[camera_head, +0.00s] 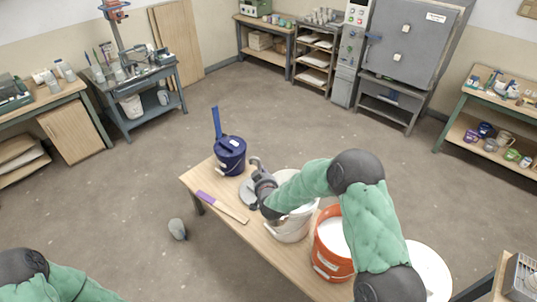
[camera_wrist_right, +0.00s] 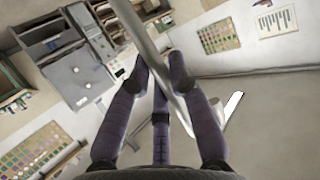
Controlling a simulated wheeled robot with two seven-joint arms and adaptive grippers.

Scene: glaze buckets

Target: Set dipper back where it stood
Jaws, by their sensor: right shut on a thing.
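My right gripper (camera_head: 258,170) is over the table between the blue bucket and the pale bucket. In the right wrist view its dark fingers (camera_wrist_right: 160,75) are shut on a long grey handle (camera_wrist_right: 138,22), which I take for the dipper's. The handle slants between the fingers. The dipper's bowl cannot be made out. The blue bucket (camera_head: 230,156) stands at the table's far left, with a blue upright piece (camera_head: 216,122) above it. The pale bucket (camera_head: 290,229) is partly hidden by my right arm. My left gripper is out of view; only part of the left arm shows.
An orange bucket (camera_head: 331,262) with white contents stands right of the pale bucket on the wooden table (camera_head: 262,238). A purple-handled stick (camera_head: 220,206) lies near the front edge. A grey round thing (camera_head: 247,191) lies beside my right gripper.

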